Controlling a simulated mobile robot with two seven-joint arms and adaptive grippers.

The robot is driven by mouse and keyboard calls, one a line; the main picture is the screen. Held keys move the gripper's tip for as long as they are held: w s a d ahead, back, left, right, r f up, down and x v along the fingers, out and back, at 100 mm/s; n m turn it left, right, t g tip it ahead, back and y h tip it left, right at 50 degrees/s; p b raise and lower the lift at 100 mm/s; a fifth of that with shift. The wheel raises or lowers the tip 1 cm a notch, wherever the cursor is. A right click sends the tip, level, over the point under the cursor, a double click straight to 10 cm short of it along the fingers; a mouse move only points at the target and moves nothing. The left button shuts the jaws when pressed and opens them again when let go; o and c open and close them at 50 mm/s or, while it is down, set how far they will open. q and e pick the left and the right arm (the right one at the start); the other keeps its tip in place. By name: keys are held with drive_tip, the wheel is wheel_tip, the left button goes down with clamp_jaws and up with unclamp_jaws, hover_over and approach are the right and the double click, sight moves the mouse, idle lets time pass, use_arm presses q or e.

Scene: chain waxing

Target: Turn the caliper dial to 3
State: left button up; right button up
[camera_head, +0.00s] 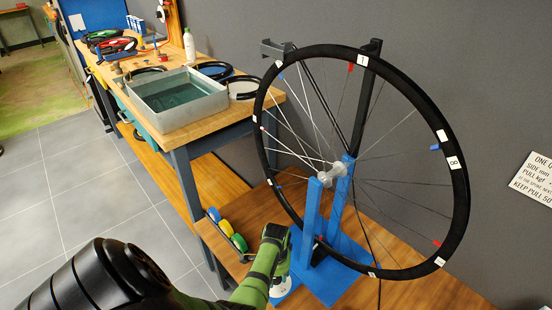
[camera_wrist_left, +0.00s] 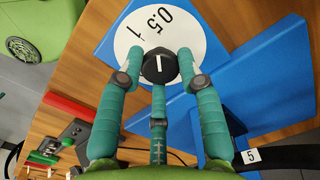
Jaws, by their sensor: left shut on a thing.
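The caliper dial is a white disc (camera_wrist_left: 172,22) with a black knob (camera_wrist_left: 159,66) at its centre and a white pointer line on the knob. In the left wrist view I can read "0.5" and "1" on the disc; other marks are hidden or out of view. My left gripper (camera_wrist_left: 158,78) has its green fingers closed around the black knob. In the head view the left gripper (camera_head: 278,268) reaches down to the white dial (camera_head: 286,291) on the blue base (camera_head: 325,282), and hides most of it. My right gripper is not in view.
A spoked wheel (camera_head: 459,190) with numbered tags stands upright in a blue stand (camera_head: 311,222) close right of my left gripper. Colored round items (camera_head: 226,228) lie on the bench to its left. A metal tray (camera_head: 165,121) stands on the workbench behind.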

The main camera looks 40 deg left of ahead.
use_arm(q)
drive_tip(key=n+p, duration=0.1)
drive_tip(key=n, duration=0.2)
drive_tip(key=shift+r+p, duration=0.1)
drive_tip(key=shift+p, duration=0.25)
drive_tip(key=n+p, duration=0.1)
drive_tip(key=n, duration=0.3)
drive_tip(key=shift+n+p, duration=0.3)
drive_tip(key=shift+p, duration=0.1)
drive_tip(key=n+p, duration=0.1)
drive_tip(key=n, duration=0.8)
drive_tip(key=shift+n+p, duration=0.3)
drive_tip(key=shift+n, duration=0.1)
drive_tip(key=n, duration=0.4)
drive_tip(key=shift+f+n, duration=0.2)
drive_tip(key=shift+n, duration=0.1)
drive_tip(key=n, duration=1)
drive_tip(key=shift+d+n, duration=0.1)
drive_tip(key=shift+n, duration=0.3)
drive_tip(key=n+b, duration=0.1)
drive_tip(key=n, duration=0.3)
drive_tip(key=shift+s+n, duration=0.1)
drive_tip(key=shift+n, duration=0.3)
